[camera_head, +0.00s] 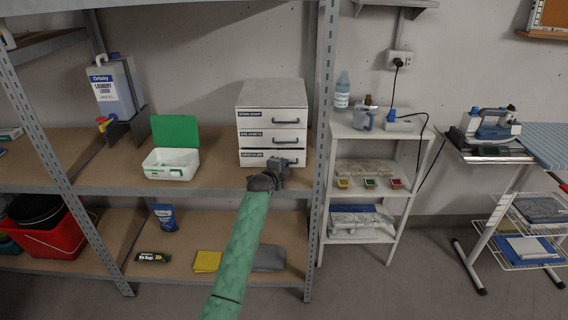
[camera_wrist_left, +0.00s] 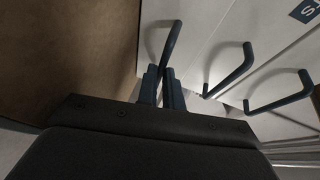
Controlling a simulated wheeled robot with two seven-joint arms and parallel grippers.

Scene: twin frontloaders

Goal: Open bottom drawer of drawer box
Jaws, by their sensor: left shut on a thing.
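The white drawer box (camera_head: 270,94) stands on the middle shelf with three labelled drawers, each with a dark bar handle. The bottom drawer (camera_head: 252,162) is the lowest front, and its handle shows at its right side. My left gripper (camera_head: 279,166) is at that handle in the head view. In the left wrist view the fingers (camera_wrist_left: 164,88) are shut on the end of the nearest handle (camera_wrist_left: 172,42). The other two handles show to the right of it. My gripper hides part of the bottom drawer front. My right gripper is not in view.
A white box with a green lid (camera_head: 172,163) stands left of the drawer box. A metal shelf post (camera_head: 322,110) rises close on its right. The shelf board (camera_head: 215,180) is clear between the green-lidded box and the drawer box.

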